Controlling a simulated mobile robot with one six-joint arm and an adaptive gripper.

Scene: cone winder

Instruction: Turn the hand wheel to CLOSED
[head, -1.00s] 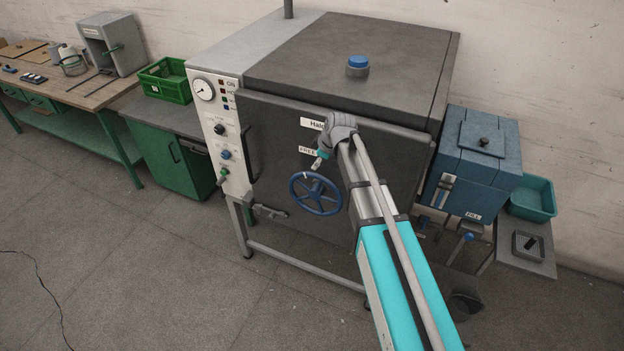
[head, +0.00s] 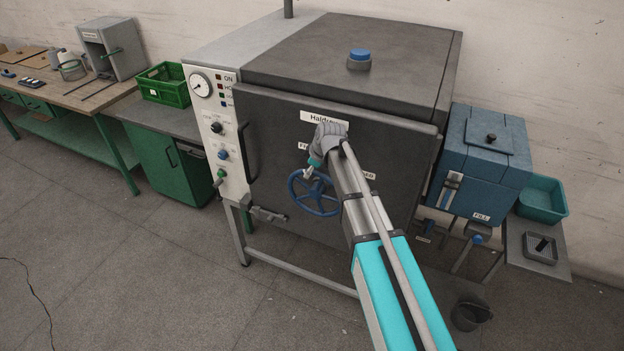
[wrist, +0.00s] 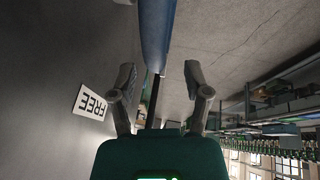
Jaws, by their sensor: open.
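The blue hand wheel (head: 314,197) is mounted on the dark front door (head: 270,140) of the large grey machine. My gripper (head: 309,172) is at the upper part of the wheel, and my arm hides part of the door to its right. In the wrist view my gripper (wrist: 158,85) is open, with one finger on each side of the blue wheel rim (wrist: 157,40). I cannot tell whether either finger touches the rim. In the head view another label right of my arm is mostly hidden.
A control panel (head: 217,135) with a gauge and knobs is left of the door, beside a door handle (head: 251,150). A blue box (head: 480,175) marked FILL stands at right. A dark bucket (head: 470,312) is on the floor.

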